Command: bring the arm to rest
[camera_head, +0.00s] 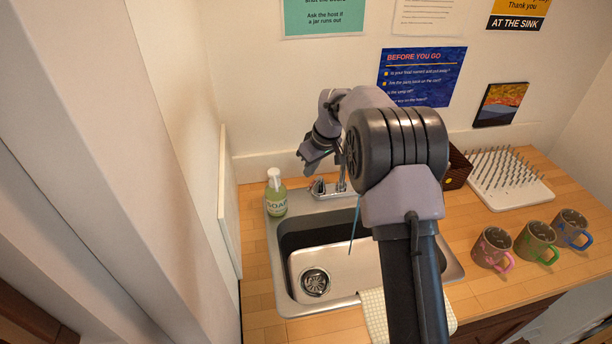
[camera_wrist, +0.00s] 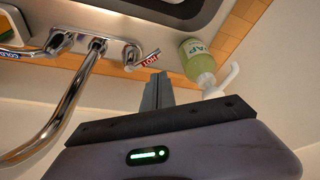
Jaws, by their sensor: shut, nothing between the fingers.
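My arm rises from the bottom of the head view and bends over the sink. My gripper (camera_head: 308,168) is at its far end, above the back left of the sink, close to the tap. In the wrist view the fingers of my gripper (camera_wrist: 157,88) are together with nothing between them. They point toward the counter's back edge, between the tap's hot handle and the green soap bottle. My forearm hides part of the sink and the counter behind it.
The sink (camera_head: 283,272) has a tap (camera_head: 342,180) behind it. A soap bottle (camera_head: 276,195) stands at its back left, also in the wrist view (camera_wrist: 196,58). Three mugs, pink-handled (camera_head: 492,247), green-handled (camera_head: 535,241) and blue-handled (camera_head: 570,229), stand right. A drying rack (camera_head: 510,190) is behind them.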

